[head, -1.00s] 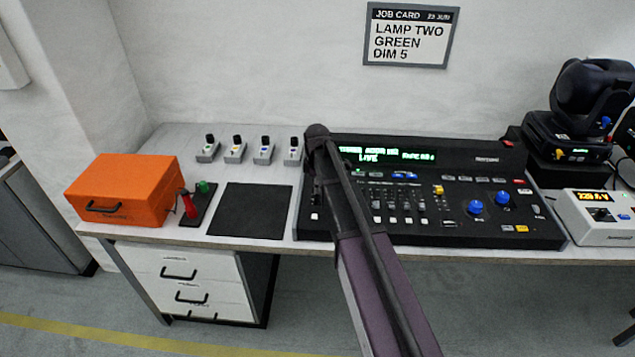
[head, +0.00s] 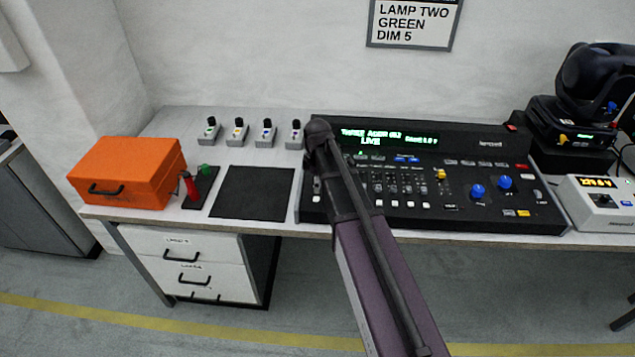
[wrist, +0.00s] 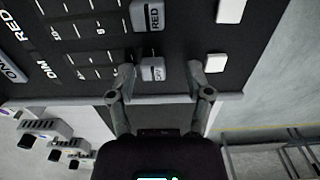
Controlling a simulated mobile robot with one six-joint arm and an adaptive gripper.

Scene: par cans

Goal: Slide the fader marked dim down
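In the wrist view a small grey fader cap (wrist: 153,69) sits on the track whose printed label reads DIM (wrist: 46,69). My gripper (wrist: 160,72) is open, with one fingertip on each side of this cap along its track. A gap shows beside the cap toward each finger, though contact is hard to judge. The grey cap marked RED (wrist: 148,15) is on the neighbouring track.
White buttons (wrist: 215,63) lie just past the fader ends. An orange box (head: 125,172), a black mat (head: 252,193) and several small switches (head: 238,130) are left of the console. A moving-head lamp (head: 592,85) and a white meter box (head: 600,205) stand right. The job card (head: 413,22) reads DIM 5.

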